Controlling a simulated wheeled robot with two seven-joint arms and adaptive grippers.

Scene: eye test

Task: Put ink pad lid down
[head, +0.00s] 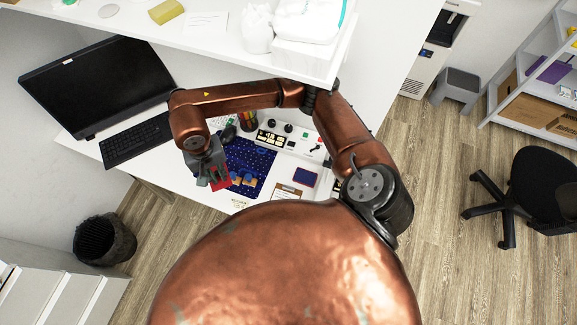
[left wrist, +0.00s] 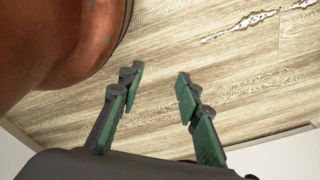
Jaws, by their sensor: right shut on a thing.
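A red piece, which looks like the ink pad lid (head: 222,184), is in my right gripper (head: 213,178), at the left edge of a dark blue patterned mat (head: 252,155). The gripper is shut on it and hides part of it. I cannot tell whether the lid touches the desk. The ink pad (head: 305,178), dark blue with a red border, lies on the white desk to the right of the mat. My left gripper (left wrist: 157,82) is open and empty in the left wrist view, with wooden floor beyond it. It is not visible in the head view.
Small orange-brown blocks (head: 249,181) sit on the mat close to the right gripper. A panel with black knobs (head: 285,142) stands behind the ink pad. A keyboard (head: 136,139) and monitor (head: 98,84) are at the left. A raised shelf (head: 225,45) overhangs the desk's back.

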